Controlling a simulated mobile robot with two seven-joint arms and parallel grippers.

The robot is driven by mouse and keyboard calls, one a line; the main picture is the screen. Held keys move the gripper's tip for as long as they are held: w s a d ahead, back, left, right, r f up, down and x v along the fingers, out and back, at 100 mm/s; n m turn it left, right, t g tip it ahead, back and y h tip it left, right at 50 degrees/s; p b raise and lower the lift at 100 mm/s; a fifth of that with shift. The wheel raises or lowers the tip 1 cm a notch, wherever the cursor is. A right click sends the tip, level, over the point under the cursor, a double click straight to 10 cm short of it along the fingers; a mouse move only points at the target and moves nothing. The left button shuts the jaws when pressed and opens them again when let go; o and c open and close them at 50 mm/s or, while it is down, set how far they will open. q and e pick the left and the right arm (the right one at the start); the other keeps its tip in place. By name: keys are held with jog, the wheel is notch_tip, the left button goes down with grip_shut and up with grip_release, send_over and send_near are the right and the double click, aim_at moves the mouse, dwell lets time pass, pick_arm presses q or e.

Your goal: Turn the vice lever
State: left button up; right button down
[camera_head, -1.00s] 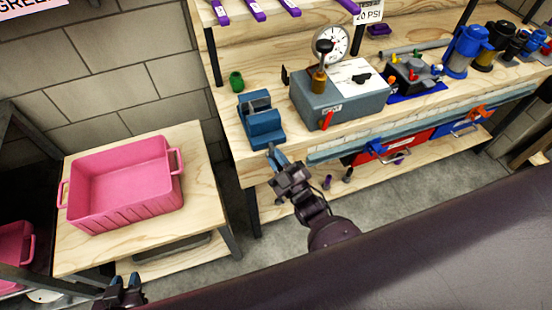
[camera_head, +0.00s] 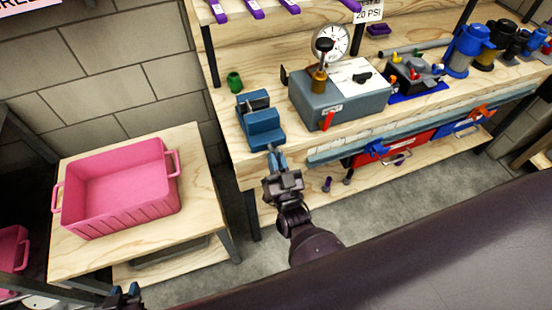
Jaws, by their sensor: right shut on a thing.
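A blue vice (camera_head: 262,124) is at the front left corner of the wooden workbench (camera_head: 229,142). My right gripper (camera_head: 277,158) is at the front of the vice, just below its near jaw, with its blue fingertips shut on the vice lever. The lever itself is mostly hidden by the fingers.
A grey pressure tester (camera_head: 340,103) with a round gauge (camera_head: 329,42) stands right of the vice. A green cup (camera_head: 234,81) is behind the vice. A pink bin (camera_head: 119,188) sits on a small wooden table at left. Red and blue drawers hang under the bench.

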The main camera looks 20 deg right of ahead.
jog(key=shift+m+h, duration=0.4)
jog(key=shift+m, duration=0.4)
jog(key=c, duration=1.2)
grip_release()
jog(key=v, duration=1)
jog(key=shift+s+b, duration=0.4)
jog(key=shift+s, duration=0.05)
jog(key=shift+f, duration=0.1)
